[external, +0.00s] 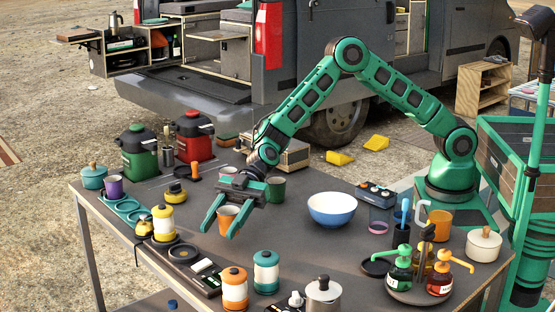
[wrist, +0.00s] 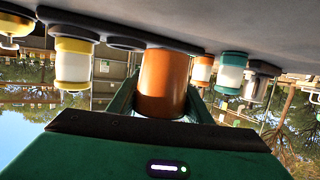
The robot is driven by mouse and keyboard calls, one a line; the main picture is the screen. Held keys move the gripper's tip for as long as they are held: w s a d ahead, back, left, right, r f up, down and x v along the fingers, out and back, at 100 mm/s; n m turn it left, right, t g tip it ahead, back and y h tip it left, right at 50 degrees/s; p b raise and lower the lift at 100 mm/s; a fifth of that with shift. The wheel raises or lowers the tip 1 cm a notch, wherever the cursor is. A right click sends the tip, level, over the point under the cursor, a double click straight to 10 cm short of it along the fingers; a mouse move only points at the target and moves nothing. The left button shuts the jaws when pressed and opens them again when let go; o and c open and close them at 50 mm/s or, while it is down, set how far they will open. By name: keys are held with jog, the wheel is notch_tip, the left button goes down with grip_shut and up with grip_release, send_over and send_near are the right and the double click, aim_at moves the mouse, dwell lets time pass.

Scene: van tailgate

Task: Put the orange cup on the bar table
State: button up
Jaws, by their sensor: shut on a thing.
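The orange cup (external: 228,216) is between the two green fingers of my gripper (external: 218,230), over the left middle of the dark grey table (external: 310,258). In the wrist view the orange cup (wrist: 165,82) fills the space between the fingers, and my gripper (wrist: 160,100) is shut on it. That view is upside down, with the table top (wrist: 210,22) along its upper side. The cup's far end is at or very close to the table top; I cannot tell whether it touches.
A green cup (external: 276,189) stands just behind my gripper, and a white-blue bowl (external: 332,209) is to the right. A yellow canister (external: 163,222) and a dark tray with round wells (external: 184,254) are to the left. The table centre in front of the bowl is clear.

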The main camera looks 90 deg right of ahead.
aim_at(227, 214)
jog(key=shift+f, duration=1.85)
jog(key=shift+f, duration=0.15)
jog(key=o, duration=1.1)
jog(key=shift+v, duration=3.8)
jog(key=shift+r, duration=0.25)
